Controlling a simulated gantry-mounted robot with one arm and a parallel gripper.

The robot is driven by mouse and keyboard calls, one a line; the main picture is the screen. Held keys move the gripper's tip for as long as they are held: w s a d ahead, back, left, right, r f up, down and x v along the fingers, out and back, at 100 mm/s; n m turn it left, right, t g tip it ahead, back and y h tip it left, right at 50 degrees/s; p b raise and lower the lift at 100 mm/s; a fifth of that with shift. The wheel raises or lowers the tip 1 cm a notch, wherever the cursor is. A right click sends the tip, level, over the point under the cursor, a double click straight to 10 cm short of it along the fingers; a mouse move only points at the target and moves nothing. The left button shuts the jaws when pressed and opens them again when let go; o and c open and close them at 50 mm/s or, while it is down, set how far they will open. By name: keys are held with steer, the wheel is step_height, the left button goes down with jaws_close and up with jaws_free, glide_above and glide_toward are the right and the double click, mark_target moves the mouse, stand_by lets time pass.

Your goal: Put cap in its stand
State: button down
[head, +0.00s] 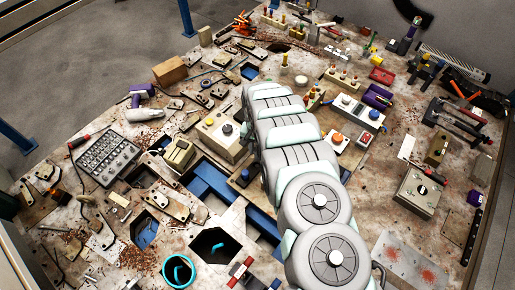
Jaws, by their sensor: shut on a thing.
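My arm covers the middle of the head view, and its far end hides whatever is below. I cannot make out my gripper or its fingertips, nor anything held in them. No cap can be told for certain. Several small blocks with upright coloured pegs stand beyond my arm, among them a pale block (341,78) at the upper middle. I cannot tell which of them, if any, is the cap's stand.
The worn table is crowded. A grey button panel (105,158) lies at the left, a purple-handled tool (141,93) beyond it. A grey box with a dial (419,192) stands at the right. A teal ring (178,270) and dark openings (214,246) are in front.

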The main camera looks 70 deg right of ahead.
mark_target(257, 158)
steer(key=shift+s+a+f+b, duration=0.15)
steer(key=shift+f+b, duration=0.2)
steer(key=shift+f, duration=0.55)
steer(key=shift+r, duration=0.15)
steer(key=shift+f+b, duration=0.4)
steer(key=shift+f, duration=0.55)
steer(key=shift+f+b, duration=1.15)
steer(key=shift+f, duration=0.7)
stand_by(0.6)
steer(key=c, duration=1.1)
jaws_free()
steer(key=shift+r, duration=0.1)
